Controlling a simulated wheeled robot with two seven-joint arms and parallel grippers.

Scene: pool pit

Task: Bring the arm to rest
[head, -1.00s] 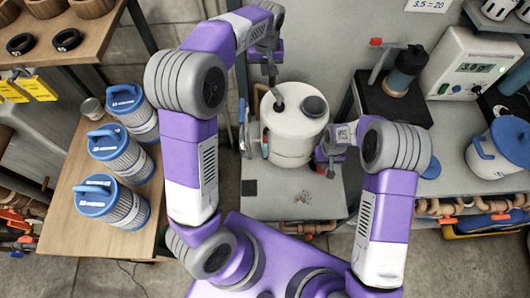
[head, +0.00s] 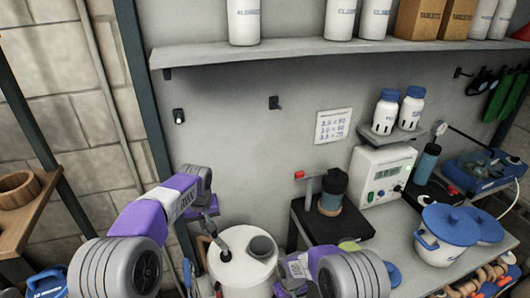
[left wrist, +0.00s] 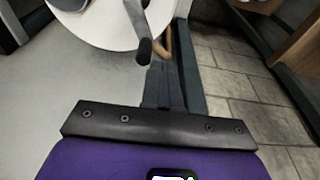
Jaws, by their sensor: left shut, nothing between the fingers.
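My left gripper (head: 211,222) is at the end of the purple arm from the left, above and behind the white drum (head: 238,275). In the left wrist view its dark fingers (left wrist: 164,88) are together with nothing between them. The drum also shows there (left wrist: 105,30), with a dark-tipped rod (left wrist: 143,48) on it. My right gripper (head: 284,287) is low in the head view, just right of the drum; its fingers are too hidden to read.
A black stand with a dark bottle (head: 333,190), a white meter (head: 382,175) and a blue-lidded pot (head: 446,240) stand on the bench to the right. A shelf (head: 330,52) with white bottles and boxes runs above.

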